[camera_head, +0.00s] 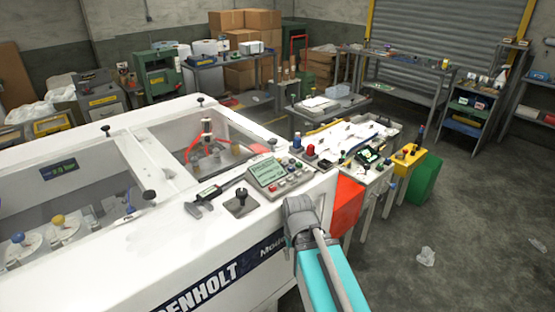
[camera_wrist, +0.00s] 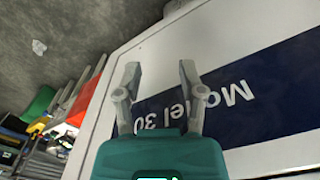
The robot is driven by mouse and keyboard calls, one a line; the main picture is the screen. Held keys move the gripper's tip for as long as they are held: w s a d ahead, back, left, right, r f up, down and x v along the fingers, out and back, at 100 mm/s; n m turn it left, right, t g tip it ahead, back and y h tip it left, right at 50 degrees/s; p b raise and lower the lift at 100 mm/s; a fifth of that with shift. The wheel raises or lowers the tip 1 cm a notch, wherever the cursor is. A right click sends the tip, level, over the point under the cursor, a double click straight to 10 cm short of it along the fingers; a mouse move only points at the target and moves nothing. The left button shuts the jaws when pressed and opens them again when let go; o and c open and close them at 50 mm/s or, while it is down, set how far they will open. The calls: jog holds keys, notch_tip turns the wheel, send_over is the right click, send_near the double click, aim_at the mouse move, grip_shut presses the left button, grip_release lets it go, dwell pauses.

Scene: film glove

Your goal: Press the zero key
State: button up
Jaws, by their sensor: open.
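A grey-green console (camera_head: 272,174) with a lit screen and several small keys sits on the white machine's top, near its right end. The key labels are too small to read, so I cannot tell which is the zero key. In the head view my arm is in front of the machine, below the console; the fingers cannot be made out.
A black joystick (camera_head: 241,200) stands in front of the console. Red and blue knobs (camera_head: 311,152) stand to its right. An orange-red panel (camera_head: 345,205) and a cluttered bench (camera_head: 372,180) lie right of my arm.

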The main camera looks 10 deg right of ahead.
grip_shut()
jog(key=shift+d, duration=0.1)
dwell(1.1)
